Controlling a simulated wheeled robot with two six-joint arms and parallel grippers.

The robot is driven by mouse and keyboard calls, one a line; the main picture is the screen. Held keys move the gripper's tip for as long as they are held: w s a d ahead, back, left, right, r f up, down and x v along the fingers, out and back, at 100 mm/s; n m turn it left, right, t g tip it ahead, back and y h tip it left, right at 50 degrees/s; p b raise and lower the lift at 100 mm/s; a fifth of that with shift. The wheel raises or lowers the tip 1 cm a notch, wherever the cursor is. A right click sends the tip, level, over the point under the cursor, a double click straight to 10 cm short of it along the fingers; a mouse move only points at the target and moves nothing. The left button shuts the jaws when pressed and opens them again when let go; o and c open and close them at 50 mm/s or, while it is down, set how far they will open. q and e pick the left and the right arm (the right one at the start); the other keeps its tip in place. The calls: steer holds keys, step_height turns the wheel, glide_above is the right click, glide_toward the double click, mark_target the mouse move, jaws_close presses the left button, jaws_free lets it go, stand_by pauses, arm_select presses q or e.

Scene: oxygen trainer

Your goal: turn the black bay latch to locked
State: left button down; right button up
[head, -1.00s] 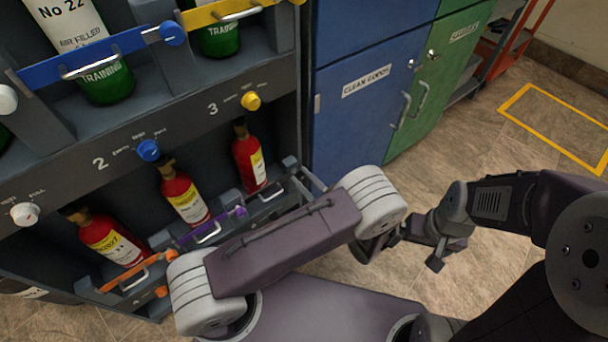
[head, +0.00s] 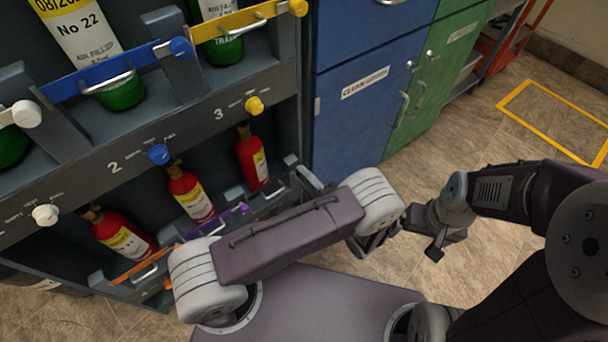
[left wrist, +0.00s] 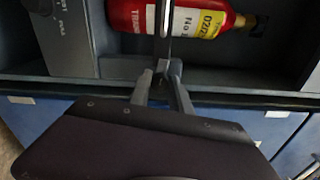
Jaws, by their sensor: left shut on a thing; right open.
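The black bay latch (head: 262,204) is a dark bar with a metal handle across the front of the lower bay 3, before a red bottle (head: 252,160). In the left wrist view, my left gripper (left wrist: 162,78) is shut at the end of this bar, by the grey post. The fingers cover the gripped part, so the latch's exact angle is hard to tell. In the head view my left arm hides most of that gripper. My right gripper (head: 436,246) is open and empty over the floor, away from the rack.
Orange (head: 140,266) and purple (head: 222,214) latches cross the neighbouring lower bays. Blue (head: 100,72) and yellow (head: 240,20) latches cross the upper ones. A blue cabinet (head: 350,130) and green cabinet (head: 425,100) stand right of the rack.

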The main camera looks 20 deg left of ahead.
arm_select(q)
steer(key=shift+n, duration=0.8)
steer(key=c, duration=1.2)
jaws_free()
steer(key=p+v, duration=0.3)
steer(key=v, duration=0.6)
steer(key=shift+p, duration=0.35)
